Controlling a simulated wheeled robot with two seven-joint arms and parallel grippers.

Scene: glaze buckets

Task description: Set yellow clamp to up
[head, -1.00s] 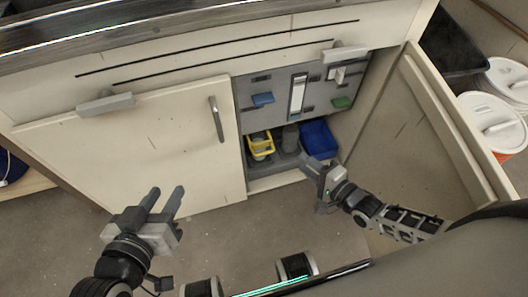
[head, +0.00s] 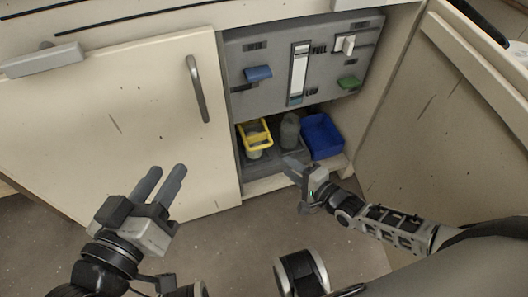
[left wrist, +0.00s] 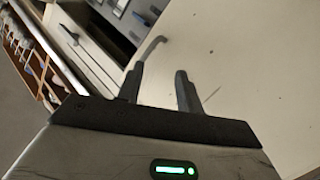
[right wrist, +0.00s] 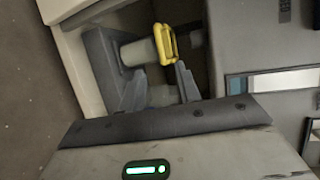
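The yellow clamp (head: 255,133) is a loop-shaped handle at a pale cylinder inside the open cabinet, below the grey panel. In the right wrist view, the clamp (right wrist: 166,44) lies just beyond my fingertips, with the pale cylinder (right wrist: 138,52) beside it. My right gripper (head: 294,166) is in front of the cabinet opening, below and right of the clamp. Its fingers are apart with nothing visibly held, and I see no contact with the clamp. My left gripper (head: 166,170) is open and empty in front of the closed cream door (head: 110,120).
The grey panel (head: 270,95) carries a blue lever (head: 258,73), a green lever (head: 348,82), a white switch (head: 344,44) and a level gauge (head: 299,72). A blue bin (head: 322,136) and a grey cylinder (head: 290,130) stand right of the clamp. An open door (head: 460,130) stands at the right.

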